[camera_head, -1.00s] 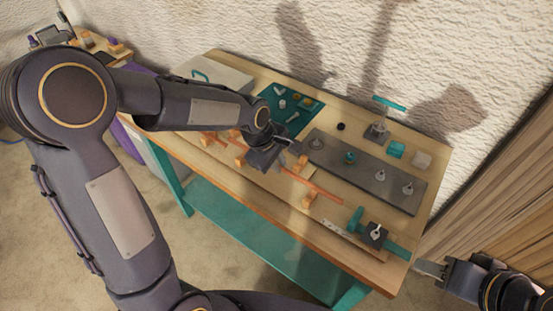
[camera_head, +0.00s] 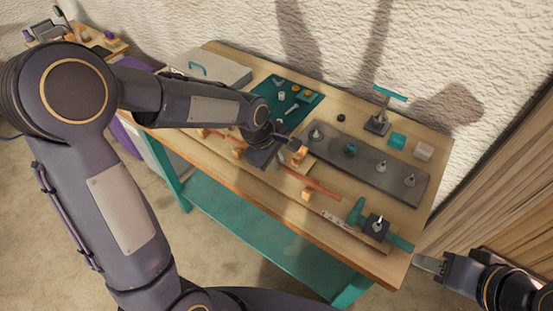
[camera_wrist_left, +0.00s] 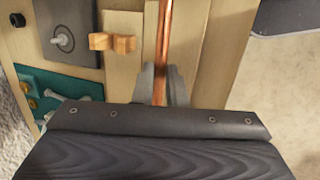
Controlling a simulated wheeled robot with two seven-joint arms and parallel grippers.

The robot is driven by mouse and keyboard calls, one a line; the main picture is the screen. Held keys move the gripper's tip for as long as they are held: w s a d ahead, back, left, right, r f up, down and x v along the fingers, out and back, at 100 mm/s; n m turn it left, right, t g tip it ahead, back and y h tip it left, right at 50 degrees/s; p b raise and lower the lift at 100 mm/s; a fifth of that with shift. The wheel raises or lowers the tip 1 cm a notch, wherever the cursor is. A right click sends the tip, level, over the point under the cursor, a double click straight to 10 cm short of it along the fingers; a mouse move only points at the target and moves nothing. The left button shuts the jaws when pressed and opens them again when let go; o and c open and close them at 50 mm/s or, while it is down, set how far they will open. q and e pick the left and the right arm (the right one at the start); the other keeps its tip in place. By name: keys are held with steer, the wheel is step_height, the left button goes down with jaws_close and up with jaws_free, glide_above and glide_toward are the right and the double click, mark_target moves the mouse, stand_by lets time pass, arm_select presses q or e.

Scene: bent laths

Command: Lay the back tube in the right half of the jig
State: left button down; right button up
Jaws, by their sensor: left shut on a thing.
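A thin copper-coloured tube (camera_head: 320,187) runs along the front part of the bench, over light wooden strips and several orange-brown wooden blocks (camera_head: 306,194). My left gripper (camera_head: 284,146) is low over the bench and shut on the tube. In the left wrist view the tube (camera_wrist_left: 164,45) runs straight away from between the two grey fingers (camera_wrist_left: 160,85). My left wrist hides the tube's middle in the head view. I cannot tell whether the tube touches the blocks, or where the jig's halves divide. My right gripper (camera_head: 430,265) is at the lower right, off the bench.
A grey plate (camera_head: 375,172) with several small upright fittings lies behind the tube. A teal mat (camera_head: 272,98) with small parts is at the back. A teal-handled clamp (camera_head: 378,226) sits at the right front. Wooden blocks (camera_wrist_left: 112,42) stand beside the tube.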

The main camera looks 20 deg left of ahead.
arm_select(q)
steer(key=shift+f+b, duration=0.45)
steer(key=shift+f, duration=0.15)
stand_by(0.3)
steer(key=c, duration=1.4)
jaws_free()
steer(key=shift+r, duration=0.1)
step_height(320, 180, up, 7)
steer(key=p, duration=0.5)
